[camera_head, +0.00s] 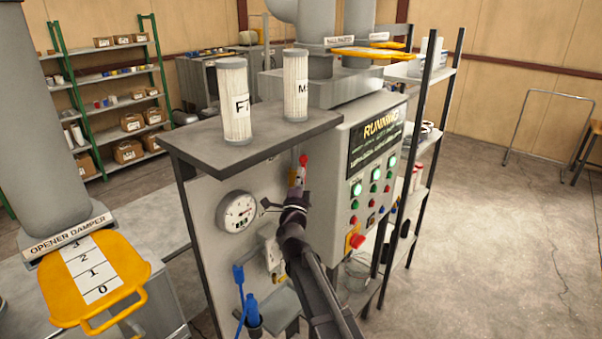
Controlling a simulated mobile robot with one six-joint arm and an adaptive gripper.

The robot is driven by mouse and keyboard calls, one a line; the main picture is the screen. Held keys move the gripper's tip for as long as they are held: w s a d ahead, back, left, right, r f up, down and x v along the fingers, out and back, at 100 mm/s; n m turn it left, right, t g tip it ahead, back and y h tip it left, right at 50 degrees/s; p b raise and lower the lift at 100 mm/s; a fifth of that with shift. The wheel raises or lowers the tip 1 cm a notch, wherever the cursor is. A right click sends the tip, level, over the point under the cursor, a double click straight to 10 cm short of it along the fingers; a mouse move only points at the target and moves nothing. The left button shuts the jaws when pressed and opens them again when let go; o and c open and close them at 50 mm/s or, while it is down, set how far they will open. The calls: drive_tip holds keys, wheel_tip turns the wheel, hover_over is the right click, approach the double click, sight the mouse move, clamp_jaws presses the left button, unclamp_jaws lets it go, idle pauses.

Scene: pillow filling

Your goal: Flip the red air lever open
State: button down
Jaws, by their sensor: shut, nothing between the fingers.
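The red air lever (303,160) shows as a small red piece on the front of the grey cabinet, just under its top slab and right of the pressure gauge (237,211). It looks roughly upright; its lower part and the fitting below are partly hidden by my wrist. My gripper (294,192) is just below the lever, at the end of my dark arm reaching up from the bottom. It is shut and holds nothing. I cannot tell whether its tips touch the lever.
Two labelled filter cylinders (234,100) stand on the slab (252,144) above. The control panel (375,170), with lit buttons and a red knob (356,241), is right of my arm. Blue hose fittings (252,310) are below left. A yellow damper handle (96,282) is far left.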

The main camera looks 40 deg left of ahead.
drive_tip(key=s+r+b+v, duration=0.1)
drive_tip(key=b+v, duration=0.2)
drive_tip(key=v, duration=0.8)
drive_tip(key=shift+r, duration=0.15)
drive_tip(key=shift+s, duration=0.15)
